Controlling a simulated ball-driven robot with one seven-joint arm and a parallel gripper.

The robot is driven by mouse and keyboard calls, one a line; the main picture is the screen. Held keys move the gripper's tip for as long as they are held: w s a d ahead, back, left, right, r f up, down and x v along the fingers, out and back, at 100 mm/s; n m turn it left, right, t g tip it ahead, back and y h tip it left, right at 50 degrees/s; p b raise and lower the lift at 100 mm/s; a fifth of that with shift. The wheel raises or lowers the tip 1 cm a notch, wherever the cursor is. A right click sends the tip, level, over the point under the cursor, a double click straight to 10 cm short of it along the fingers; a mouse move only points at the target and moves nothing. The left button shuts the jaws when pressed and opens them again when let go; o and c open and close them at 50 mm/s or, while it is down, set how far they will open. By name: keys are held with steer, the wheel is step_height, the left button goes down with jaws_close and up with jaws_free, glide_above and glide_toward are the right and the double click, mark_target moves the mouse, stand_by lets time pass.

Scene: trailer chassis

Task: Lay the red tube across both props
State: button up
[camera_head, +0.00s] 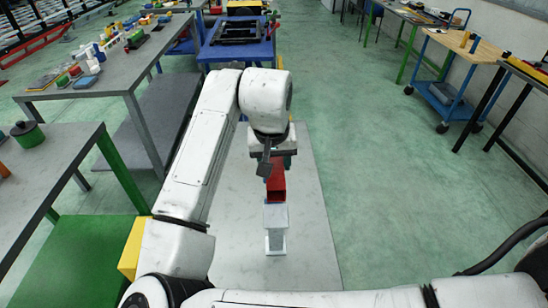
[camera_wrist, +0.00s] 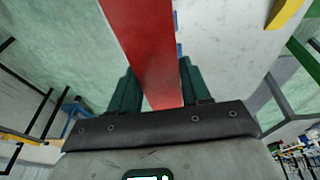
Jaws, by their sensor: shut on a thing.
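My gripper (camera_head: 276,160) is shut on the red tube (camera_head: 276,184), above the pale board in the head view. In the wrist view, the green fingers of my gripper (camera_wrist: 158,88) stand on either side of the red tube (camera_wrist: 150,45), which runs up out of the picture. One pale grey prop (camera_head: 276,240) stands upright on the board, just in front of the tube's near end. I cannot tell whether the tube touches it. No second prop can be made out; my arm and gripper cover the area behind. Small blue bits show beside the tube in the wrist view.
The pale board (camera_head: 310,220) lies on the green floor, with bare room around the prop. A grey table (camera_head: 110,75) with small coloured objects stands at the left. A blue bench (camera_head: 235,50) stands behind my arm, and a blue cart (camera_head: 450,100) at the right.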

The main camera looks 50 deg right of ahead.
step_height(320, 180, down, 7)
steer(key=b, duration=0.4)
steer(key=shift+f, duration=0.2)
stand_by(0.6)
steer(key=o, duration=1.8)
steer(key=shift+o, duration=0.2)
steer(key=shift+r+p, duration=3.35)
steer(key=shift+r, duration=0.6)
